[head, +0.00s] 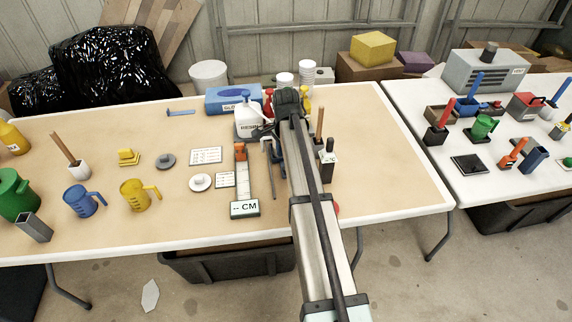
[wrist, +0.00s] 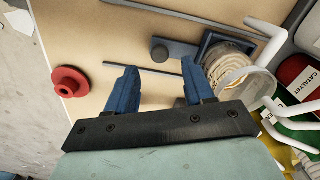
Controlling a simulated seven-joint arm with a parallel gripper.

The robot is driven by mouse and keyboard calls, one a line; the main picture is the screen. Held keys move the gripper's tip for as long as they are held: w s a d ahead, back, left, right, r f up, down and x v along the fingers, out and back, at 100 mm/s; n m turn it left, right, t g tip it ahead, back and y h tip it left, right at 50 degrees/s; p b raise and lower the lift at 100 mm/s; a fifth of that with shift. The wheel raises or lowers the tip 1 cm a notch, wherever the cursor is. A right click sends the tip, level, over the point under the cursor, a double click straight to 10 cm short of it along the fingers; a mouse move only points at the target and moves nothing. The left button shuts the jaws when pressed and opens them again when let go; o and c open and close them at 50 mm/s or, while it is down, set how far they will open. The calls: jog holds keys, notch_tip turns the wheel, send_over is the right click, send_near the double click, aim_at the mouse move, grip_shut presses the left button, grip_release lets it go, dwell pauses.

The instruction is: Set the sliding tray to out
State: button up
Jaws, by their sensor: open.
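In the wrist view, a dark blue square tray (wrist: 207,44) holds a clear cup (wrist: 240,75) with pale coils inside. A grey bar with a round dark knob (wrist: 160,53) extends left from it; this looks like the sliding tray and its handle. How far out it stands I cannot tell. My gripper (wrist: 158,74) has two blue fingers spread apart, with nothing between them. The knob appears just beyond the gap, apart from the fingers. In the head view my arm hides most of the tray and the gripper.
A red flanged disc (wrist: 68,82) lies left of the fingers. Thin grey rods lie nearby. Catalyst (wrist: 300,78) and other bottles crowd the right.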

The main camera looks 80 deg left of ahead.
jog(key=shift+f, duration=2.3)
grip_shut()
